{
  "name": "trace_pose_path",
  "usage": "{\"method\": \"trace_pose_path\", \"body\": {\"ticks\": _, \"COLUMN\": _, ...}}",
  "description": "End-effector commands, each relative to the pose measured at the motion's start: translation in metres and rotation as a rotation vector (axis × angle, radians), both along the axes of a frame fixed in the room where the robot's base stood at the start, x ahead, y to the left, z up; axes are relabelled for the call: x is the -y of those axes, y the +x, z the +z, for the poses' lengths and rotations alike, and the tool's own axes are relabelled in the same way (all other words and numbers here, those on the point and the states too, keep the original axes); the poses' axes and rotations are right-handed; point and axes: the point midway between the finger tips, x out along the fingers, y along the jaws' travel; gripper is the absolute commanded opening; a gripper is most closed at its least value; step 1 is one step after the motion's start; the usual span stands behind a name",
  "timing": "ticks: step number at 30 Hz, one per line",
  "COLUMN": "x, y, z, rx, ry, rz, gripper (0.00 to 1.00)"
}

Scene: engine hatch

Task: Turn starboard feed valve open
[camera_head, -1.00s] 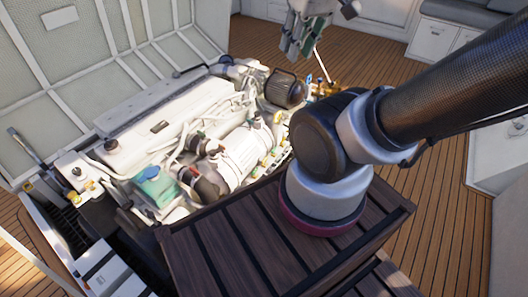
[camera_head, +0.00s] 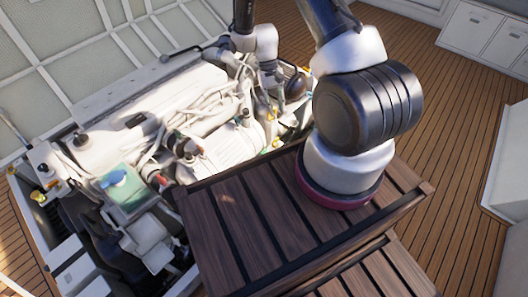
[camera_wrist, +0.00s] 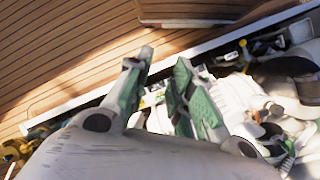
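My gripper (camera_wrist: 165,65) shows in the wrist view with its two green-padded fingers apart and nothing between them. In the head view my arm reaches down over the right back part of the engine; the fingers are hard to make out there. Small yellow fittings (camera_head: 271,115) show at the engine's right side, close to my wrist. In the wrist view, brass-yellow fittings (camera_wrist: 18,150) lie at the lower left, clear of the fingers, and a small yellow piece (camera_wrist: 243,43) lies at upper right. I cannot tell which is the starboard feed valve.
A slatted wooden platform (camera_head: 235,230) is in front. Wooden deck (camera_head: 450,110) lies open at right.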

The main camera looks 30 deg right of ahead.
Motion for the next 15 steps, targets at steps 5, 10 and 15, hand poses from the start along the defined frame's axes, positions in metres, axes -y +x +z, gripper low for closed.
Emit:
{"method": "trace_pose_path", "body": {"ticks": 5, "x": 0.0, "y": -0.006, "z": -0.138, "rx": -0.01, "ry": -0.072, "rz": -0.153, "gripper": 0.23}}
{"method": "trace_pose_path", "body": {"ticks": 10, "x": 0.0, "y": -0.003, "z": -0.252, "rx": 0.077, "ry": -0.147, "rz": -0.35, "gripper": 0.23}}
{"method": "trace_pose_path", "body": {"ticks": 15, "x": 0.001, "y": 0.062, "z": -0.312, "rx": 0.306, "ry": -0.186, "rz": -0.651, "gripper": 0.23}}
